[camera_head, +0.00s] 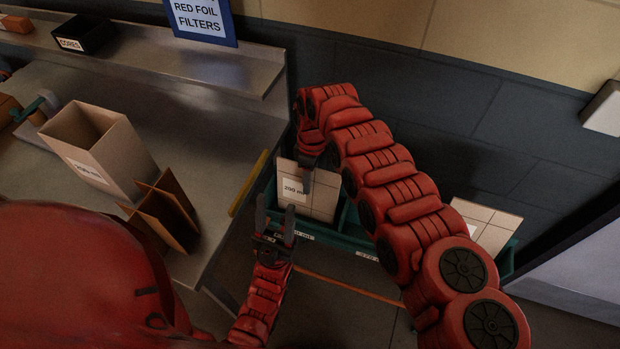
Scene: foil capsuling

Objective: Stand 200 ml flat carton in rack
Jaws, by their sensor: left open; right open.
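A pale flat carton (322,196) with a "200 ml" label stands upright in the left compartment of a green rack (345,222). Its lower edge is hidden behind the rack's front wall. My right gripper (307,186) reaches down from above in front of the carton's upper part. Its fingers are open, and I cannot tell whether they touch the carton. My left gripper (275,214) is open and empty, pointing up just left of the carton and in front of the rack.
Another pale carton (484,226) stands in the rack's right part. On the steel bench (215,150) at left are an open box (100,150) and a brown cardboard divider (165,210). A black bin (85,33) sits on the shelf. My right arm hides the rack's middle.

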